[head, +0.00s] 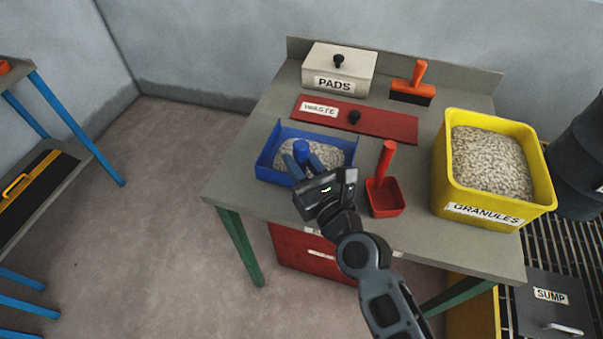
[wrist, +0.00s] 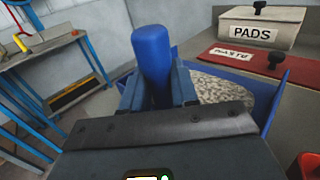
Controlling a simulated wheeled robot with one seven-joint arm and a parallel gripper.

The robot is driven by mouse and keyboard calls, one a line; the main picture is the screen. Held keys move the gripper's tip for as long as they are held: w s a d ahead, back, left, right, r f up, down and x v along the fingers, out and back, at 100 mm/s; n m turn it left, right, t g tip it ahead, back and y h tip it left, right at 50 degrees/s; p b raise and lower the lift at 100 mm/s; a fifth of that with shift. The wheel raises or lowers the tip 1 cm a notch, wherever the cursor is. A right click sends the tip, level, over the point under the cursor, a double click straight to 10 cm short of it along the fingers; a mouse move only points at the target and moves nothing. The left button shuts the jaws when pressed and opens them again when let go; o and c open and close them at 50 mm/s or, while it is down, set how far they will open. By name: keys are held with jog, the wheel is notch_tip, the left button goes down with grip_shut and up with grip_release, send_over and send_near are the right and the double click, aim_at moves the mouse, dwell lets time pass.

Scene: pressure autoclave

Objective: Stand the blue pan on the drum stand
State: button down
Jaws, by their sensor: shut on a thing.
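The blue pan (head: 266,168) is on the grey table, left of the red scoop, with pale granules in it. Its upright blue handle (wrist: 152,52) stands between my fingers in the wrist view. The pan's blue wall also shows in the wrist view (wrist: 268,92). I cannot tell whether the pan touches the table or is slightly raised. I cannot make out a drum stand for certain; a dark drum (head: 578,160) is at the far right, partly cut off.
A red scoop (head: 385,195) and yellow granules bin (head: 448,185) stand right of the pan. Behind are a red waste lid (head: 385,122), a white pads box (head: 350,70) and an orange-handled brush (head: 412,90). A sump cover (head: 545,310) lies lower right. Open floor (head: 150,220) is left.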

jog(key=shift+f+b, duration=0.75)
jog(key=shift+f, duration=0.55)
jog(key=shift+f, duration=0.15)
jog(key=c, duration=0.9)
grip_release()
jog(key=shift+o, duration=0.2)
jog(key=shift+r, duration=0.2)
jog(key=b+v, duration=0.2)
jog(key=v, duration=1)
